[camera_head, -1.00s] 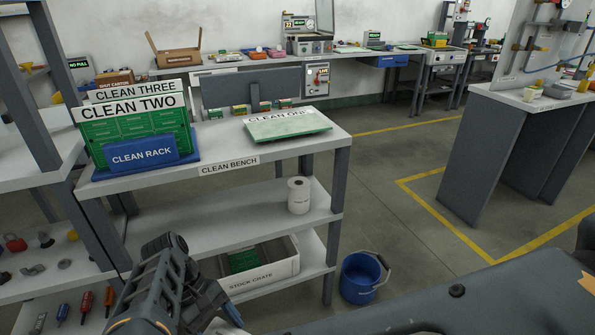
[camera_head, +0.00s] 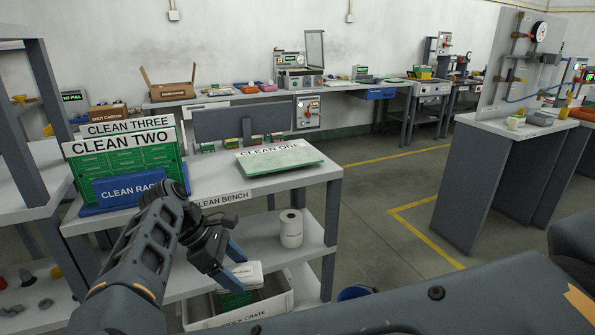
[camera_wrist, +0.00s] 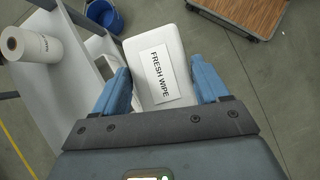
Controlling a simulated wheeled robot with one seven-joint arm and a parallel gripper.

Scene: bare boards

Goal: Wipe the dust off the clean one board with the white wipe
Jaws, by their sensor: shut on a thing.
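The clean one board (camera_head: 280,157) is a green board with a white label strip, lying flat on the clean bench (camera_head: 240,183) at its right end. My gripper (camera_head: 238,262) is in front of the bench, below its top and above the stock crate. It is shut on the white wipe (camera_head: 240,275), a white block. In the wrist view the wipe (camera_wrist: 155,62) shows a "FRESH WIPE" label between the two blue fingers. I cannot make out dust on the board at this size.
The clean rack (camera_head: 130,190) holds the clean two and clean three boards at the bench's left. A paper roll (camera_head: 291,228) stands on the lower shelf. The stock crate (camera_head: 291,302) is below. A blue bucket (camera_head: 355,292) is on the floor. Free bench top lies between rack and board.

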